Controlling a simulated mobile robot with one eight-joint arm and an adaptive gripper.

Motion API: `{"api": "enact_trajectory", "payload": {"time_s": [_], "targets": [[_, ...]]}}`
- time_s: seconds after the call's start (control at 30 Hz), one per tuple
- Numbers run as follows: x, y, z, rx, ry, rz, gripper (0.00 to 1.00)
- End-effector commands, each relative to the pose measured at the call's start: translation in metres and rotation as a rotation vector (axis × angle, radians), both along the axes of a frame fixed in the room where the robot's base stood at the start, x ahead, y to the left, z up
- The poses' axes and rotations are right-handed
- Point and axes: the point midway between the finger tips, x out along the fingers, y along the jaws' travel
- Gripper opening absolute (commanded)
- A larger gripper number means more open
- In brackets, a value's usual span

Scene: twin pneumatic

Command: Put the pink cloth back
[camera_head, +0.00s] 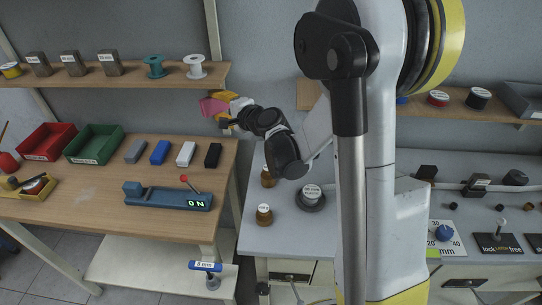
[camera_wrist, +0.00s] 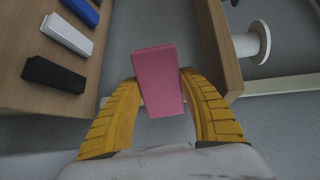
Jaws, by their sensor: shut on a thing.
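The pink cloth (camera_head: 211,107) looks like a folded, flat-sided block. It is held between the yellow fingers of my gripper (camera_head: 224,107), up in the air at the right end of the upper left shelf. In the wrist view the cloth (camera_wrist: 157,70) stands out beyond both fingertips of my gripper (camera_wrist: 158,84). The fingers press on its left and right sides, and nothing seems to touch its far end.
A row of grey, blue (camera_head: 160,153), white (camera_head: 185,154) and black (camera_head: 213,155) blocks lies on the left bench (camera_head: 70,205). The upper shelf (camera_head: 130,80) holds a white spool (camera_head: 195,67) near its right end. Red (camera_head: 47,142) and green (camera_head: 94,144) bins stand behind.

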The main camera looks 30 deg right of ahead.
Motion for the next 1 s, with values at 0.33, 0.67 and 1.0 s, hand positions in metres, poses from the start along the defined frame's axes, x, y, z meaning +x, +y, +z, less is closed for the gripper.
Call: {"api": "enact_trajectory", "payload": {"time_s": [0.33, 0.67, 1.0], "targets": [[0.029, 0.011, -0.055, -0.201, 0.422, 0.414, 0.24], [-0.018, -0.071, -0.112, -0.688, 0.933, 0.708, 0.23], [-0.07, -0.143, -0.099, -0.825, 1.119, 0.664, 0.23]]}}
